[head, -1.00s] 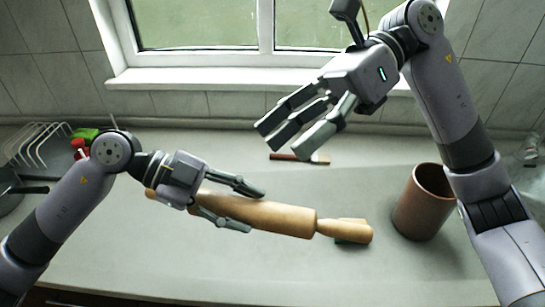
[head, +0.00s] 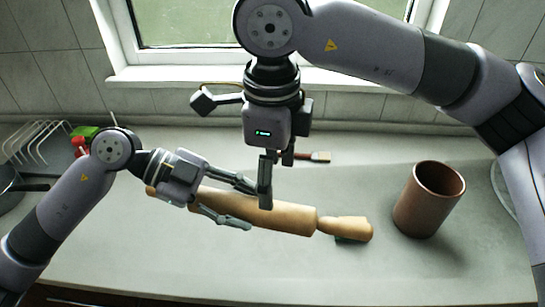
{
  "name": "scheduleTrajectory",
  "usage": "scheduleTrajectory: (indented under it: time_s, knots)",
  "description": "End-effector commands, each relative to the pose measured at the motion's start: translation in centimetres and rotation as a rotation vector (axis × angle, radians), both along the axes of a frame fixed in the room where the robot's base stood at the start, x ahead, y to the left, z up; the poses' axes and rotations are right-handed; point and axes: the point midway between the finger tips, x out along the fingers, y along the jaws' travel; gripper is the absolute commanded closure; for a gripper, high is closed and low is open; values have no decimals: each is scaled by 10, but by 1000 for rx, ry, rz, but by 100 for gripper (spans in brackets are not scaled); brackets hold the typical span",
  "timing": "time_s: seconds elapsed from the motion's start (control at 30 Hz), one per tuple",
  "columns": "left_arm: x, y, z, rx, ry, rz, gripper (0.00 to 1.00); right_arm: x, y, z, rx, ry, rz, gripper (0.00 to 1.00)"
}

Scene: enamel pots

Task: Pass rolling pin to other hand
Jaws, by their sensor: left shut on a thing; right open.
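The wooden rolling pin (head: 290,217) lies slantwise across the middle of the head view, its right handle lower than its left end. My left gripper (head: 248,207) is shut on the rolling pin's barrel from the left, with its fingers along both sides. My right gripper (head: 265,203) comes down from above, pointing down. It is open, and its fingertips overlap the upper side of the barrel, close to my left fingers. I cannot tell whether it touches the pin.
A brown cylindrical pot (head: 428,200) stands on the grey counter (head: 400,270) at the right. A brush-like item (head: 318,156) lies behind my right gripper. A wire dish rack (head: 38,143) and a pan (head: 10,185) are at the far left. The front of the counter is clear.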

Motion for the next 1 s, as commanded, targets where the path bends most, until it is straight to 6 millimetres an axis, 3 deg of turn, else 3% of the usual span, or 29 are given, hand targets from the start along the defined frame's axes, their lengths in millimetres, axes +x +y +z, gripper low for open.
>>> scheduleTrajectory:
  time_s: [0.2, 0.43, 0.87, 1.0]
  knots:
    - [0, 0, 1, -3, -1, 1, 100, 1, -1, -44, -1, 5, 1, 35]
    - [0, 0, 1, -3, -1, 1, 100, 2, -1, -77, 2, 4, 0, 35]
    - [0, 0, 1, -3, -1, 1, 100, 3, 0, -88, 3, 3, 1, 35]
    - [0, 0, 1, -3, -1, 1, 100, 3, 0, -88, 3, 3, 1, 42]
